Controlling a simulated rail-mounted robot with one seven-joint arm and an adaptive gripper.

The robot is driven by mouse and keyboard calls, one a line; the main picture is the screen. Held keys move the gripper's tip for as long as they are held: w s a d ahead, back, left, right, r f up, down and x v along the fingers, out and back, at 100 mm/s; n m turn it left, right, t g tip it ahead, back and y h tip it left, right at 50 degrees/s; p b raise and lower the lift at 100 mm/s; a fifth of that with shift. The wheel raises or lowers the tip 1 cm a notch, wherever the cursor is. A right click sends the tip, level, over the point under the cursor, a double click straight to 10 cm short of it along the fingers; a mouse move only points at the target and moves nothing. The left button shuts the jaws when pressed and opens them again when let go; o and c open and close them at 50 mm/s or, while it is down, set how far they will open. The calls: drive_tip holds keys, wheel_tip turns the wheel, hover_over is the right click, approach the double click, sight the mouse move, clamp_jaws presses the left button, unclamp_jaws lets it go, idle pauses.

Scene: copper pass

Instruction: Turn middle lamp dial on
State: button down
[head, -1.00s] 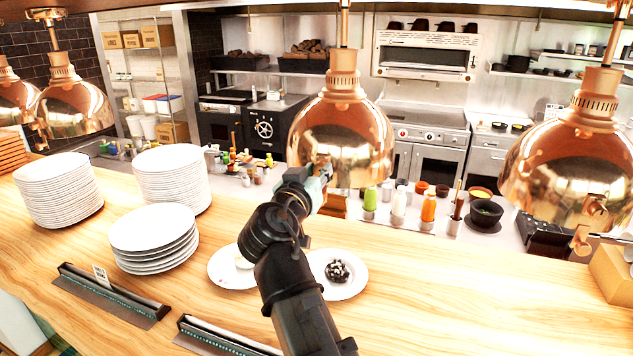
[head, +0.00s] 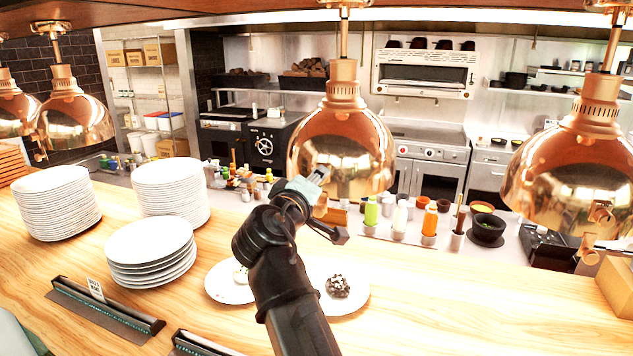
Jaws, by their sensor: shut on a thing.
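The middle copper lamp (head: 345,135) hangs over the pass, in the upper middle of the head view. My gripper (head: 318,180) is at the lower left front of its shade. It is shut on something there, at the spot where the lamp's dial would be. The dial itself is hidden behind the gripper, so I cannot tell its setting. The right lamp (head: 570,165) shows a copper dial (head: 598,215) on its lower front. More copper lamps (head: 75,110) hang at the left.
White plate stacks (head: 150,250) stand on the wooden counter (head: 440,300) at the left. Two plates with food lie under my arm, one with a dark dessert (head: 338,286). Sauce bottles (head: 430,220) stand behind the counter. Ticket rails (head: 105,305) lie along the front edge.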

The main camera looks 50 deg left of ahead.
drive_tip(key=shift+n+p, duration=0.35)
drive_tip(key=shift+n, duration=1.25)
drive_tip(key=c, duration=0.9)
unclamp_jaws()
drive_tip(key=v, duration=1.2)
drive_tip(key=shift+a, duration=0.15)
